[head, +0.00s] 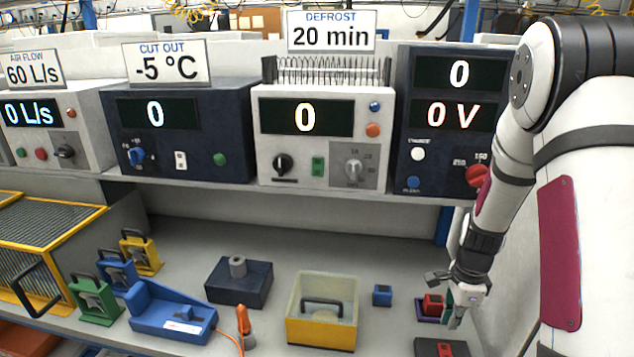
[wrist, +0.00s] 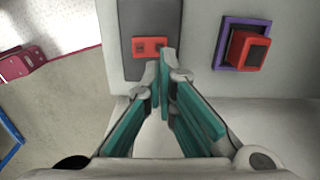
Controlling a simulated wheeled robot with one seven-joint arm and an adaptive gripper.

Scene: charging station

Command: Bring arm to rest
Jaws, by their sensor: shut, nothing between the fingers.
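My white arm comes down on the right of the head view. My gripper (head: 456,303) hangs low over the right end of the bench, fingers pointing down. In the wrist view my gripper (wrist: 163,66) has its green-padded fingers brought together at the tips, with nothing held. The tips appear close to a small red block (wrist: 150,46) on a dark grey plate (wrist: 148,18); whether they touch it I cannot tell. A red block (wrist: 246,51) in a purple square frame (wrist: 222,45) lies to the right of the fingers.
A yellow-rimmed box (head: 322,330), a small blue block (head: 382,295) and a dark block with a grey cylinder (head: 239,285) stand on the bench. Above is a shelf of display units, including a dark blue one (head: 445,145) near my arm. Bench around the blue block is clear.

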